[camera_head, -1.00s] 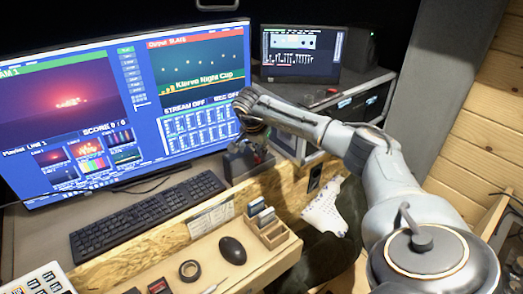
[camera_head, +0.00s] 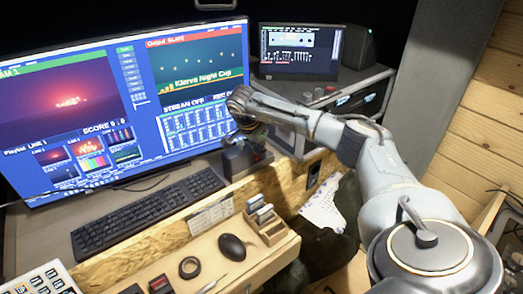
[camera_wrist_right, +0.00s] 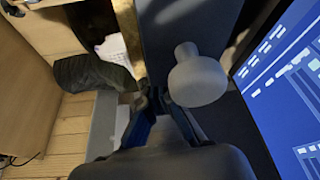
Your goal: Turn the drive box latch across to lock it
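The drive box (camera_head: 238,159) is a small dark box on the desk by the monitor's lower right corner. In the right wrist view its dark face (camera_wrist_right: 180,30) fills the upper middle, with a pale grey round-ended latch knob (camera_wrist_right: 198,82) standing out from it. My right gripper (camera_head: 254,146) is at the box, pointing down, and partly hides it. In the wrist view the dark fingertips (camera_wrist_right: 158,98) come close together just left of the knob, apparently with nothing between them. I cannot tell whether they touch the knob. My left gripper is out of view.
The large monitor (camera_head: 85,135) stands close to the left of the gripper. A keyboard (camera_head: 148,213), mouse (camera_head: 232,247), tape roll (camera_head: 189,267) and wooden card holder (camera_head: 272,233) lie in front. A rack unit (camera_head: 350,98) with a small screen (camera_head: 300,50) is behind right.

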